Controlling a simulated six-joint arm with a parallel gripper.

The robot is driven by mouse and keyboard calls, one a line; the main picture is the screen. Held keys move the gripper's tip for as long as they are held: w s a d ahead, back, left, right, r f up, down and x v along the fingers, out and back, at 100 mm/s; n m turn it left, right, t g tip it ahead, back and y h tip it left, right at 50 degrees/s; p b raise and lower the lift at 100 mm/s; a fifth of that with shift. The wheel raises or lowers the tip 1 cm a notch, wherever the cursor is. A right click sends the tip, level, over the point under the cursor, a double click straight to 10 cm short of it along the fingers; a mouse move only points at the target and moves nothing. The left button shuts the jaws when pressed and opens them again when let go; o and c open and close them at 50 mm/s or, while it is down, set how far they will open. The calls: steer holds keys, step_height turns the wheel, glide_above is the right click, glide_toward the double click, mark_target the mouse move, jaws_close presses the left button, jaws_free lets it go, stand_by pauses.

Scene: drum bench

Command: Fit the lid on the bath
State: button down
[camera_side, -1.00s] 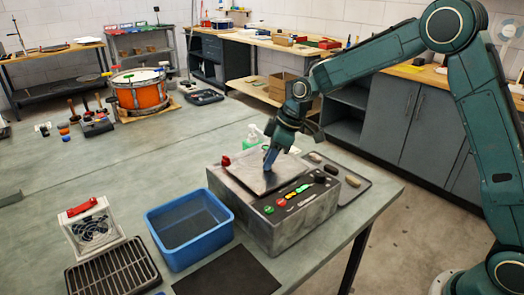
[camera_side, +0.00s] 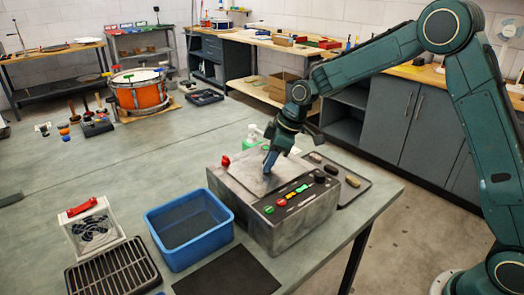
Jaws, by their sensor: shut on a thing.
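The bath (camera_side: 290,222) is a scuffed grey box with coloured buttons and a dark knob on its sloped front panel, near the table's right end. The lid (camera_side: 250,177), a flat grey plate, lies level over the bath's top opening. It looks lined up with the rim, but I cannot tell whether it is fully seated. My gripper (camera_side: 268,168) points down at the middle of the lid and is shut on its handle, which the fingers mostly hide.
A blue tub (camera_side: 188,265) stands left of the bath. A black mat (camera_side: 228,274), a slotted black tray (camera_side: 112,276) and a fan unit (camera_side: 92,228) are nearby. A dark tray with stones (camera_side: 350,192) is behind right, and a green bottle (camera_side: 253,138) behind.

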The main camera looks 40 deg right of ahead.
steer(key=c, duration=1.1)
jaws_free()
steer(key=shift+f, duration=0.1)
steer(key=v, duration=1.4)
